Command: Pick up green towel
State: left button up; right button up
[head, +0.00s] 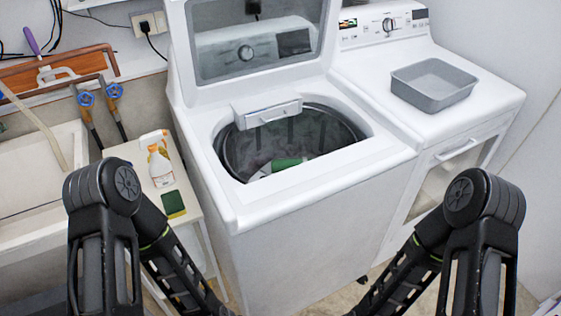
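A green cloth (287,163), which looks like the green towel, lies inside the drum of the open top-load washer (310,190). A whitish piece lies against its left side. Only part of the green cloth shows; the drum's front rim hides the rest. My two black arms come in from the lower left and lower right, in front of the washer. Both run down out of the bottom of the head view, so neither gripper shows.
The washer's raised lid (255,78) stands at the back. A grey tray (433,84) sits on the dryer (490,93) at right. A side table (195,212) at left holds a detergent bottle (160,168) and a green sponge (173,204). A sink (30,180) stands further left.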

aim_at(278, 165)
jog(key=i+l, duration=0.2)
jog(key=l, duration=0.2)
jog(key=i+l, duration=0.15)
jog(key=l, duration=0.25)
jog(key=i+l, duration=0.2)
jog(key=l, duration=0.2)
jog(key=i+l, duration=0.15)
jog(key=l, duration=0.25)
jog(key=i+l, duration=0.2)
jog(key=l, duration=0.15)
jog(key=i+l, duration=0.2)
jog(key=l, duration=0.2)
